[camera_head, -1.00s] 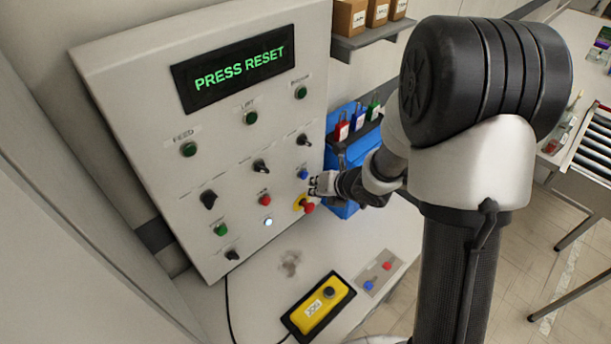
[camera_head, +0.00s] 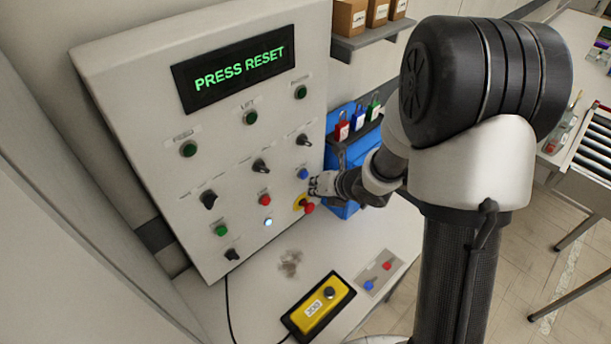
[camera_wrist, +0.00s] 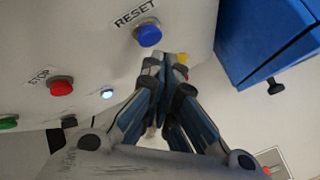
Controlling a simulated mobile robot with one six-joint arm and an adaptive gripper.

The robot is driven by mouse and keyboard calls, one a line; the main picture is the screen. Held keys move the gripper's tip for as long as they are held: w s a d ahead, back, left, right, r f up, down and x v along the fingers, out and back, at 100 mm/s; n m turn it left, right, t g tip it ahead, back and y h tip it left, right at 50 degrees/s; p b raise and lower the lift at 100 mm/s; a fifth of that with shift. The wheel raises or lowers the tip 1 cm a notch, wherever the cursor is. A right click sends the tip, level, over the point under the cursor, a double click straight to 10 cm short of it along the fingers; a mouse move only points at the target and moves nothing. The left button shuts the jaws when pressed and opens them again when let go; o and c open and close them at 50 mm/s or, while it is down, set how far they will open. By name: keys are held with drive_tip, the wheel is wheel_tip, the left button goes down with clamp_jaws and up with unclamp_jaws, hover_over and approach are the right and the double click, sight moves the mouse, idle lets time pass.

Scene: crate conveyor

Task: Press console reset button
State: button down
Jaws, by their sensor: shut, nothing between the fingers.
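The console (camera_head: 145,85) is a pale upright panel whose screen (camera_head: 234,72) reads "PRESS RESET" in green. The blue reset button (camera_head: 303,174) is on its lower right. In the wrist view the blue button (camera_wrist: 148,34) sits under a "RESET" label (camera_wrist: 137,14). My gripper (camera_head: 315,184) is shut and empty, close to the panel just below and right of the blue button. In the wrist view its fingertips (camera_wrist: 164,62) lie just below the button; whether they touch the panel cannot be told.
A red mushroom button on a yellow plate (camera_head: 301,202) is just below my gripper. A red stop button (camera_head: 264,201) and a lit white lamp (camera_head: 267,222) are to the left. A blue bin (camera_head: 348,152) with padlocks stands right of the panel. A yellow control box (camera_head: 320,305) lies on the table.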

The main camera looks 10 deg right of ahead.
drive_tip(key=shift+w+a, duration=0.1)
drive_tip(key=shift+w+a, duration=0.15)
drive_tip(key=shift+w, duration=0.1)
drive_tip(key=shift+w+a+b, duration=0.25)
drive_tip(key=shift+w+b, duration=0.05)
drive_tip(key=shift+w, duration=0.1)
idle(1.0)
drive_tip(key=shift+s, duration=0.1)
drive_tip(key=shift+s+d+b, duration=0.3)
drive_tip(key=shift+s+d, duration=0.15)
drive_tip(key=shift+s, duration=0.2)
drive_tip(key=shift+d, duration=0.1)
drive_tip(key=s+d, duration=0.1)
drive_tip(key=s, duration=0.1)
drive_tip(key=s+d+b, duration=0.1)
drive_tip(key=s, duration=0.1)
drive_tip(key=shift+d, duration=0.3)
idle(0.7)
